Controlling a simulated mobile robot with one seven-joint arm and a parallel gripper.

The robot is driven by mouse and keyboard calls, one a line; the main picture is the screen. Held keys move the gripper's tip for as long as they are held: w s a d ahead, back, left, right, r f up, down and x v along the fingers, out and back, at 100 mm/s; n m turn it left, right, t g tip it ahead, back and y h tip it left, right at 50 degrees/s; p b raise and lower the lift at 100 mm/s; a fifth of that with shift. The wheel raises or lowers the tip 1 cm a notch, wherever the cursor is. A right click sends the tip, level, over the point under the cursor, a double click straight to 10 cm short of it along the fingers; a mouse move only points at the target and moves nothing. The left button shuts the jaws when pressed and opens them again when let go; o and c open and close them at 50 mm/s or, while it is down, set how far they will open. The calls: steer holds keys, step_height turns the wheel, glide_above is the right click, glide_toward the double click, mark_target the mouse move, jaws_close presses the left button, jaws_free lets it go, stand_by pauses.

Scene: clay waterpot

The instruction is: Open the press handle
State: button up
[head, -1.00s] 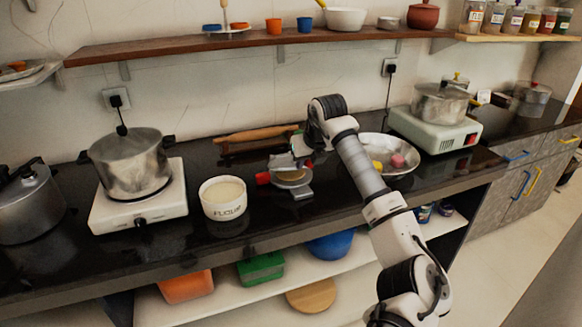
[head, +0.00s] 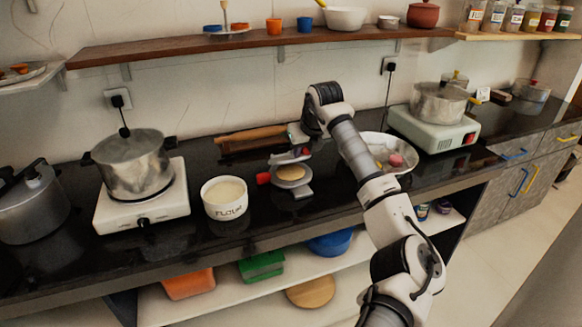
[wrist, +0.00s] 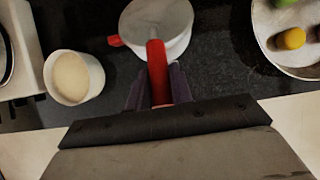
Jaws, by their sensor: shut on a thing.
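The press (head: 292,187) stands on the black counter, right of the white bowl. A round tan piece, like dough (head: 291,173), lies on its lower plate and is in plain sight. A red knob (head: 263,178) sticks out at the press's left side. My gripper (head: 299,140) is above and behind the lower plate. In the wrist view my gripper (wrist: 157,88) is shut on the red press handle (wrist: 156,68), one dark finger on each side. Beyond the handle is a pale round plate (wrist: 160,18) of the press. My gripper partly hides the hinge side in the head view.
A white bowl (head: 225,198) stands left of the press, beside a pot on a white stove (head: 150,210). A rolling pin (head: 250,134) lies behind.

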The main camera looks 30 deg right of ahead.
steer(key=shift+w+r+p, duration=0.5)
steer(key=shift+r+p, duration=0.2)
steer(key=shift+r, duration=0.1)
steer(key=shift+w+d+r+p, duration=0.2)
steer(key=shift+w+r+p, duration=0.45)
steer(key=shift+p, duration=0.1)
steer(key=shift+w+d+r+p, duration=0.2)
steer(key=shift+w+r+p, duration=0.6)
steer(key=shift+p, duration=0.3)
steer(key=shift+w+d+r+p, duration=0.15)
steer(key=shift+w+r+p, duration=0.15)
steer(key=shift+w+p, duration=0.3)
steer(key=shift+r, duration=0.1)
